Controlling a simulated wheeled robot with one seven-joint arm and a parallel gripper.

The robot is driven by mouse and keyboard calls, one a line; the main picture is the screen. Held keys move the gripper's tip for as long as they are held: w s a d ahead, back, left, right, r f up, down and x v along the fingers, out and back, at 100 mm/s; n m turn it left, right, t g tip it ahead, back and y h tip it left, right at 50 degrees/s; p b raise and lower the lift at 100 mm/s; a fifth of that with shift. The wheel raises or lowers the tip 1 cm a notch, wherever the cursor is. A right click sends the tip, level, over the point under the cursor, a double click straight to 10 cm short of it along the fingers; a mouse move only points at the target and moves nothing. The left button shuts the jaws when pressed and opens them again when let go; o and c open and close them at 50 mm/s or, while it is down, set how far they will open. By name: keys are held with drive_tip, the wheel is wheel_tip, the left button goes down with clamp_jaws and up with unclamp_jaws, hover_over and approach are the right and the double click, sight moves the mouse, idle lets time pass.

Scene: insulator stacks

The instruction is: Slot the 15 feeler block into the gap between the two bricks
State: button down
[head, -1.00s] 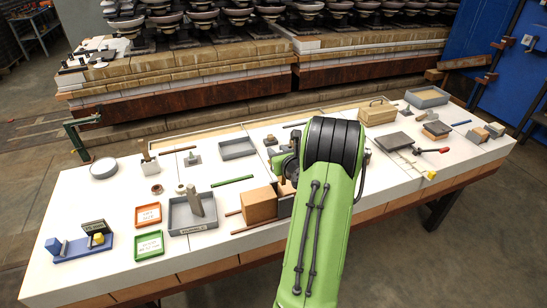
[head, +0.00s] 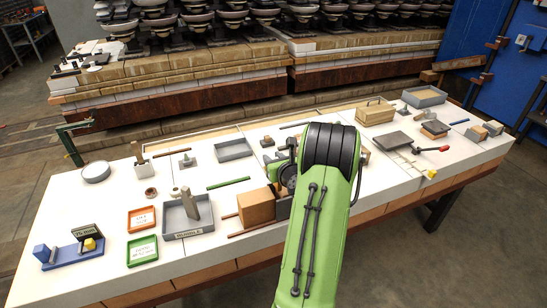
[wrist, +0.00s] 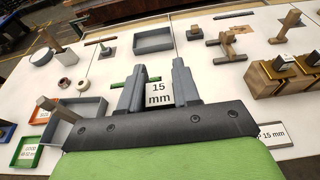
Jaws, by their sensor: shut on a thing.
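My gripper (wrist: 159,72) is shut on a white-faced feeler block marked 15 mm (wrist: 159,94), held upright between its two grey fingers above the table in the wrist view. Two wooden bricks, a left one (wrist: 263,82) and a right one (wrist: 297,82), stand close together at the right of the wrist view, with dark and gold pieces on top. The held block is apart from them, to their left in that view. In the head view a wooden brick (head: 257,206) shows left of my arm, which hides the held block and much around it.
A green rod (head: 228,183) lies behind. A 15 mm label plate (wrist: 272,134) is partly hidden by my gripper. White table is clear between items.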

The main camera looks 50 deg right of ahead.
drive_tip(key=shift+f+b, duration=0.35)
drive_tip(key=shift+f, duration=0.55)
drive_tip(key=shift+r+p, duration=0.1)
drive_tip(key=shift+p, duration=0.45)
idle(0.6)
drive_tip(key=shift+f, duration=0.2)
drive_tip(key=shift+f+b, duration=0.35)
drive_tip(key=shift+b, duration=0.1)
drive_tip(key=shift+f+b, duration=2.1)
drive_tip(key=shift+f, duration=0.8)
drive_tip(key=c, duration=0.7)
unclamp_jaws()
drive_tip(key=shift+c, duration=0.2)
